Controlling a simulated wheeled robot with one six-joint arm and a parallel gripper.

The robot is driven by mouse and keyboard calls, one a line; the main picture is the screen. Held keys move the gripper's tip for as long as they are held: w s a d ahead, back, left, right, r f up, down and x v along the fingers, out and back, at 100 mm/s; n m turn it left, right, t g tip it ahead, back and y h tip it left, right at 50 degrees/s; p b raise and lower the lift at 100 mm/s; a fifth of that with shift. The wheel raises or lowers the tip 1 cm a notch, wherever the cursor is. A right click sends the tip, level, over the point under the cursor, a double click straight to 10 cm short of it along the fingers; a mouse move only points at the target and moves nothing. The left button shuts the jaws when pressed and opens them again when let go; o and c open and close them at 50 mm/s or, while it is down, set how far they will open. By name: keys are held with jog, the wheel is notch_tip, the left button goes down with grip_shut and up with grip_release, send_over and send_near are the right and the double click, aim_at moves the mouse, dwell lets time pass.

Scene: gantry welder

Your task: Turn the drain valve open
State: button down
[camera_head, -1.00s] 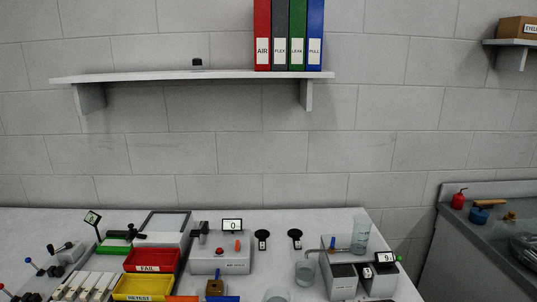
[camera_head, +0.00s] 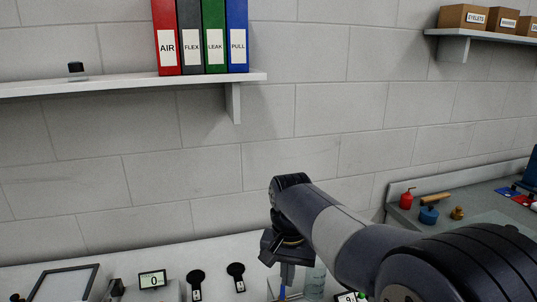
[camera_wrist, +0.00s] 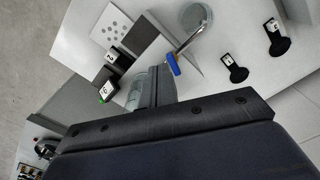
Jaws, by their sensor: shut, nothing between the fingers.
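The drain valve's blue lever (camera_wrist: 173,64) shows in the wrist view beside a metal spout pipe (camera_wrist: 187,43) that ends over a clear round beaker (camera_wrist: 196,17). My gripper (camera_wrist: 163,72) is shut and empty, with its fingertips close to the blue lever; I cannot tell whether they touch it. In the head view my gripper (camera_head: 287,283) points down over the bench, and a bit of the blue lever (camera_head: 282,293) shows just below it. The pipe and the beaker are mostly hidden or cut off there.
A clear cylinder (camera_head: 315,283) stands close right of my gripper. Two black labelled paddles (camera_head: 196,281) (camera_head: 236,275) lie to the left, near a small display (camera_head: 153,280). A shelf (camera_head: 130,83) with binders is above. A side bench (camera_head: 475,220) is at right.

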aim_at(283, 292)
jog(key=shift+s+f+b, duration=0.1)
jog(key=shift+f+b, duration=2.25)
jog(key=shift+f, duration=1.1)
jog(key=shift+w+a, duration=0.1)
jog(key=shift+w, duration=0.2)
jog(key=shift+a+r+p, duration=0.1)
jog(key=shift+a+p, duration=0.55)
jog(key=shift+p, duration=0.3)
jog(key=shift+w+a+p, duration=0.3)
jog(key=shift+a+p, duration=0.35)
jog(key=shift+p, duration=0.15)
jog(key=shift+s, duration=0.1)
